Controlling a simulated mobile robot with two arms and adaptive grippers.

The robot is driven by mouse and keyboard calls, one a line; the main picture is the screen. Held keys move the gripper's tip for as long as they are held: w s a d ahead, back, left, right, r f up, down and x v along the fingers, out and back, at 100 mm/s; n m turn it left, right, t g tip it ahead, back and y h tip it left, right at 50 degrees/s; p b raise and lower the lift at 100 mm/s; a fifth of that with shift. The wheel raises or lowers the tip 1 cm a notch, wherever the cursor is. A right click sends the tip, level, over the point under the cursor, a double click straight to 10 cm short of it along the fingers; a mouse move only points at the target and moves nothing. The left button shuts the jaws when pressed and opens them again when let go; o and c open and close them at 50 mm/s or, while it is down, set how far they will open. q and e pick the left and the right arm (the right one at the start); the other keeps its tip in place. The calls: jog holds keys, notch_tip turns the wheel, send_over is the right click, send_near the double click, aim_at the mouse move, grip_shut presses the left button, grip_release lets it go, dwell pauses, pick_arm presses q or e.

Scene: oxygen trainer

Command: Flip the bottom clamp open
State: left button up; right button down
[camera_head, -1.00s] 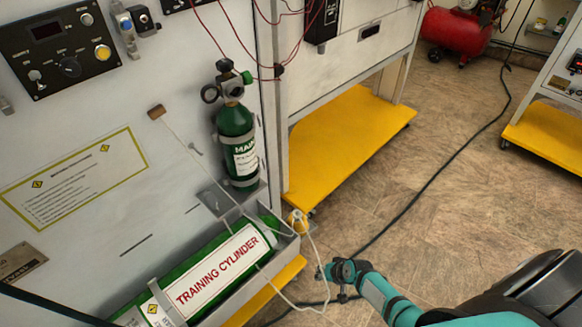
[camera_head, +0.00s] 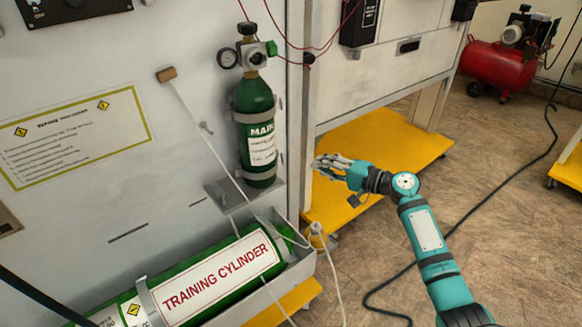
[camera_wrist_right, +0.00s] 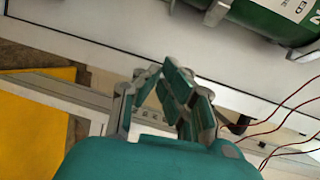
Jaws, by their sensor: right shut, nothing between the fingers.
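The green main cylinder (camera_head: 256,101) stands upright against the white panel, held by grey clamps. The bottom clamp (camera_head: 262,177) wraps around its lower end, just above the small bracket shelf. In the right wrist view, the cylinder (camera_wrist_right: 265,15) lies across the top right, with the bottom clamp (camera_wrist_right: 216,12) at the top edge. My right gripper (camera_head: 318,164) is to the right of the bottom clamp, apart from it, fingers pointing left. In the wrist view, its fingers (camera_wrist_right: 165,82) are drawn together and empty. My left gripper is not in view.
An upper clamp (camera_head: 252,116) holds the same cylinder. The large training cylinder (camera_head: 200,262) lies in a metal tray below. Thin red wires (camera_head: 312,48) hang above right of the cylinder. A yellow base shelf (camera_head: 375,150) is behind my right arm, and a cord hangs near the tray.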

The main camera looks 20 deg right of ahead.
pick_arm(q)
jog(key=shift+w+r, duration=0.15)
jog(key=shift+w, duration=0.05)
pick_arm(e)
jog(key=shift+y, duration=0.7)
notch_tip(320, 180, up, 4)
jog(key=shift+s+a+r, duration=0.1)
jog(key=shift+s, duration=0.05)
jog(key=shift+a, duration=0.1)
jog(key=x, duration=0.9)
jog(key=shift+w+a+b, duration=0.2)
jog(key=shift+w+b, duration=0.1)
jog(key=shift+b, duration=0.1)
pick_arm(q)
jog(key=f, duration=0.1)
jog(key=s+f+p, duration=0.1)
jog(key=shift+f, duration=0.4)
pick_arm(e)
jog(key=s, duration=0.3)
jog(key=shift+s+a, duration=0.35)
jog(key=shift+s, duration=0.05)
jog(key=shift+t, duration=0.3)
